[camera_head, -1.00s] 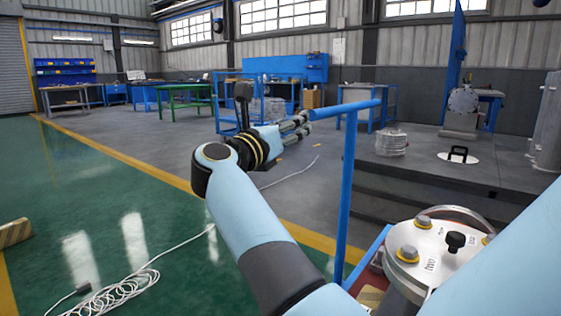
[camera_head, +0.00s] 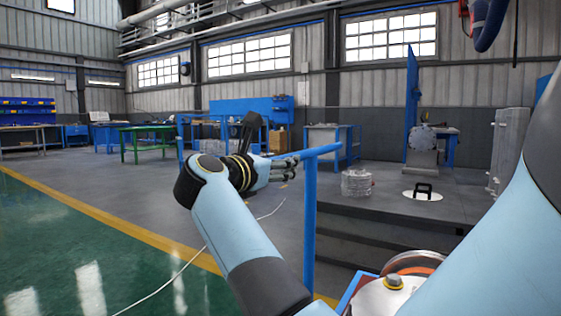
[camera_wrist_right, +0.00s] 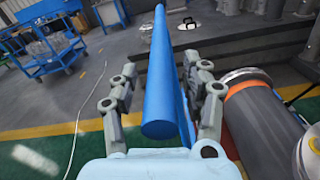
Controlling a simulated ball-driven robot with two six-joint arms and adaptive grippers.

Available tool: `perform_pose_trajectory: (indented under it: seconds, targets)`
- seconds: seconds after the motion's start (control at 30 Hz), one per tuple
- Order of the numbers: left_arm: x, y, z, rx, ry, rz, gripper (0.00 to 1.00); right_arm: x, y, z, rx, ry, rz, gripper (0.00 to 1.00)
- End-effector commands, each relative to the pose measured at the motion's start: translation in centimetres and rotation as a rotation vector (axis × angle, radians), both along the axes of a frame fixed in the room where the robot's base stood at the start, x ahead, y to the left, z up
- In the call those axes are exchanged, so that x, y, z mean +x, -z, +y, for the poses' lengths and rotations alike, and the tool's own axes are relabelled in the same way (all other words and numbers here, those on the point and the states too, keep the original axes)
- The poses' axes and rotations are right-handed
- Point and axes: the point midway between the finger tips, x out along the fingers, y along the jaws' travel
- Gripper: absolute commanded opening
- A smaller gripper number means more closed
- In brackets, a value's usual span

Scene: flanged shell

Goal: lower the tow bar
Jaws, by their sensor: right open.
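The blue tow bar stands upright in the head view, with a post (camera_head: 309,225) and a crossbar (camera_head: 325,150) on top. My right gripper (camera_head: 290,167) is at the left part of the crossbar, its fingers pointing right along it. In the right wrist view the open right gripper (camera_wrist_right: 161,75) has one finger on each side of the blue crossbar (camera_wrist_right: 158,90). The bar's near end faces my palm, and I see gaps beside the bar. My left gripper is not in view.
A white flanged part (camera_head: 378,299) with a yellow-ringed bolt sits low, right of the post, partly hidden by my arm. Grey steps (camera_head: 385,240) rise behind the bar. A white cable (camera_head: 165,280) lies on the floor at left.

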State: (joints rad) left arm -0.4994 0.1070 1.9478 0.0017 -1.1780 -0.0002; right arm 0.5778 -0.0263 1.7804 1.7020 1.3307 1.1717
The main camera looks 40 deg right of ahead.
Motion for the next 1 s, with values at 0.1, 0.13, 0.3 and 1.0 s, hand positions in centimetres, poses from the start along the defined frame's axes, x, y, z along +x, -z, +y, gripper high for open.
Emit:
perform_pose_trajectory:
  seconds: [0.1, 0.13, 0.3, 1.0]
  targets:
    - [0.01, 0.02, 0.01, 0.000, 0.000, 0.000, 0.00, 0.00, 0.04, 0.00, 0.000, 0.000, 0.001, 0.48]
    - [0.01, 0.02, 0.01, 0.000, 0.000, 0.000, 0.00, 0.00, 0.04, 0.00, 0.000, 0.000, 0.001, 0.48]
    - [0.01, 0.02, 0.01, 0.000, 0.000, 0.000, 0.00, 0.01, 0.04, 0.00, 0.000, 0.000, 0.001, 0.32]
    - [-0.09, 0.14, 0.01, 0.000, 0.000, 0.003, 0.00, 0.36, 0.08, 0.12, -0.003, -0.001, 0.011, 0.00]
